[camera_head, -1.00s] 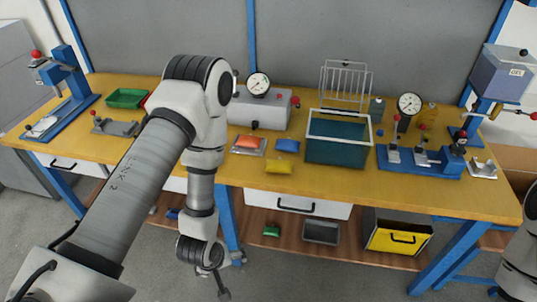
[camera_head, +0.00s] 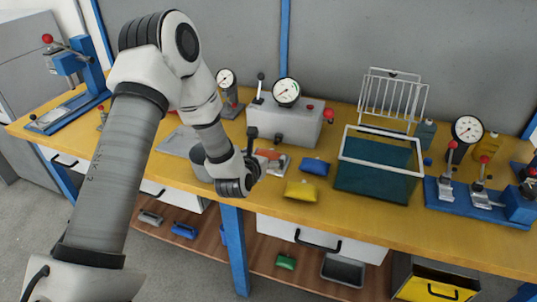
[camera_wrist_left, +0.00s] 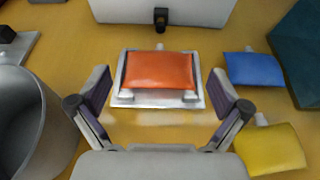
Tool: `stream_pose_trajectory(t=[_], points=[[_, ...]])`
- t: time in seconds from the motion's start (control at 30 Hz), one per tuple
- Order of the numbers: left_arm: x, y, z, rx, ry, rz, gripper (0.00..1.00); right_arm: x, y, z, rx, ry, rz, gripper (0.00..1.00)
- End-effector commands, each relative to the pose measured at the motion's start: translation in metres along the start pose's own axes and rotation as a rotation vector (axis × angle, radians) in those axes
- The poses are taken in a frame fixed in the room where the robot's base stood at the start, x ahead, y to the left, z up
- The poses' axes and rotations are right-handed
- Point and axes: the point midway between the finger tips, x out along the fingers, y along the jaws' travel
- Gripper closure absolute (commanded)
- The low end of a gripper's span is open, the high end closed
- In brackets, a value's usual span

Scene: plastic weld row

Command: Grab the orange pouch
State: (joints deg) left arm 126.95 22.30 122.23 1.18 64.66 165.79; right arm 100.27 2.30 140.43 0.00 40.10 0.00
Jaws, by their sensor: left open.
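The orange pouch (camera_wrist_left: 159,71) lies flat on a small silver metal plate (camera_wrist_left: 125,99) on the yellow table. In the head view the pouch (camera_head: 268,153) is partly hidden behind my left wrist. My left gripper (camera_head: 264,139) is open and empty. In the left wrist view its two fingers stand on either side of the near part of the plate, apart from the pouch, which shows ahead between them. My right gripper is not in view.
A blue pouch (camera_wrist_left: 254,68) and a yellow pouch (camera_wrist_left: 269,150) lie to the right. A grey metal pot (camera_wrist_left: 35,115) stands close on the left. A grey box with a gauge (camera_head: 283,124) is behind, and a teal bin (camera_head: 375,182) is farther right.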

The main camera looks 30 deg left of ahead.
Motion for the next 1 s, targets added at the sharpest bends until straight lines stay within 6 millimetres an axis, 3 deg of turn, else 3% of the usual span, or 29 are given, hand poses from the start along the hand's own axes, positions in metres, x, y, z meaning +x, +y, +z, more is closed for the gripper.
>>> stream_pose_trajectory(t=[0.13,0.37,0.4,0.47,0.8,1.0], points=[[0.022,0.0,0.001,0.002,0.001,0.0,0.0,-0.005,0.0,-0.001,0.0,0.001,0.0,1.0],[0.024,0.0,-0.001,0.002,0.002,-0.001,0.0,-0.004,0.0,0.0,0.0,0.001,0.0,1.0],[0.024,0.0,-0.001,0.002,0.002,-0.001,0.14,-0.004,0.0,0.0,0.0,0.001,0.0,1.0],[0.024,0.0,-0.001,0.002,0.002,-0.001,0.33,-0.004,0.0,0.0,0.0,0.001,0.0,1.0],[0.024,0.0,0.0,0.002,0.004,-0.001,0.38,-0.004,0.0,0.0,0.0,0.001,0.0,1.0],[0.017,0.0,0.018,0.0,0.0,-0.001,0.38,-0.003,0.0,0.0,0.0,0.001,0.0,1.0]])
